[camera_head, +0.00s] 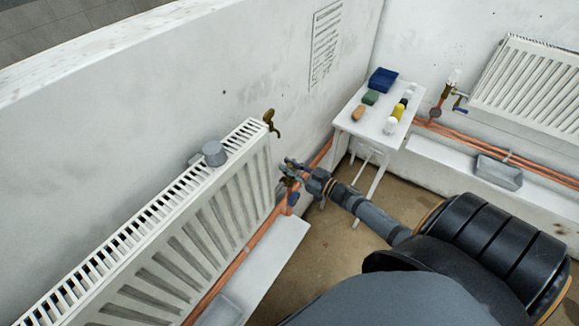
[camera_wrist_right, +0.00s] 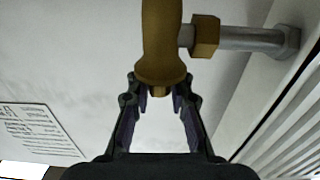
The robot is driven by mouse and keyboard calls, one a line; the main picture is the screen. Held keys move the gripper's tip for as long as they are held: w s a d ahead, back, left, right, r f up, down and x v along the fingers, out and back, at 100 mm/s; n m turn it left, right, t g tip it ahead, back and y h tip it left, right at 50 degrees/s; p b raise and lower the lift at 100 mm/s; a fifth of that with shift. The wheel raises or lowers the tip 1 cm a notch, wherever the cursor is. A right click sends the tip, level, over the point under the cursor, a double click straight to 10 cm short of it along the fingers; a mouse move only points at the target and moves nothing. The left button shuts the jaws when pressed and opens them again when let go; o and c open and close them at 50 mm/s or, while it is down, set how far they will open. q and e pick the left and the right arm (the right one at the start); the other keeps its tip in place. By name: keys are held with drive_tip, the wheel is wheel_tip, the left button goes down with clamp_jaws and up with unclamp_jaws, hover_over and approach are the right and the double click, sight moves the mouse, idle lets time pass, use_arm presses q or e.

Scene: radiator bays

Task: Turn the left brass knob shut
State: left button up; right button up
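A brass fitting (camera_head: 271,121) stands at the upper right corner of the left radiator (camera_head: 160,235). In the wrist view a brass valve body (camera_wrist_right: 161,40) hangs in front of my right gripper (camera_wrist_right: 158,88), with a brass nut (camera_wrist_right: 206,37) and a silver pipe (camera_wrist_right: 250,39) leading right. The two fingers are spread, with the rounded brass end between or just beyond their tips; contact cannot be told. In the head view my right gripper (camera_head: 288,166) is near the radiator's right end, below the brass fitting. My left gripper is not in view.
A grey object (camera_head: 214,153) sits on the left radiator's top. Copper pipes (camera_head: 240,262) run below it. A white table (camera_head: 368,125) with several small items stands behind. A second radiator (camera_head: 530,85) with a valve (camera_head: 446,95) is on the right wall. Brown floor lies between.

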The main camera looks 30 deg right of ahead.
drive_tip(key=shift+m+t+h+p, duration=0.3)
drive_tip(key=shift+m+h+p, duration=0.2)
drive_tip(key=shift+h+p, duration=0.25)
clamp_jaws()
drive_tip(key=m+h+p, duration=0.2)
drive_tip(key=h, duration=0.1)
drive_tip(key=shift+r+t, duration=0.1)
drive_tip(key=shift+t, duration=0.2)
drive_tip(key=m+h+p, duration=0.2)
drive_tip(key=h+p, duration=0.1)
drive_tip(key=h, duration=0.1)
drive_tip(key=shift+s+f+m+g+h+p, duration=0.1)
drive_tip(key=shift+f+m+g+h+p, duration=0.1)
drive_tip(key=shift+m+h+p, duration=0.7)
drive_tip(key=shift+f+m+g+h+p, duration=0.1)
drive_tip(key=shift+m+g+h+p, duration=0.1)
drive_tip(key=shift+m+h+p, duration=0.65)
drive_tip(key=shift+m+h, duration=0.25)
drive_tip(key=shift+h, duration=0.65)
drive_tip(key=o, duration=0.6)
unclamp_jaws()
drive_tip(key=shift+o, duration=1.4)
drive_tip(key=shift+r, duration=0.15)
drive_tip(key=v, duration=1.2)
drive_tip(key=shift+r, duration=0.2)
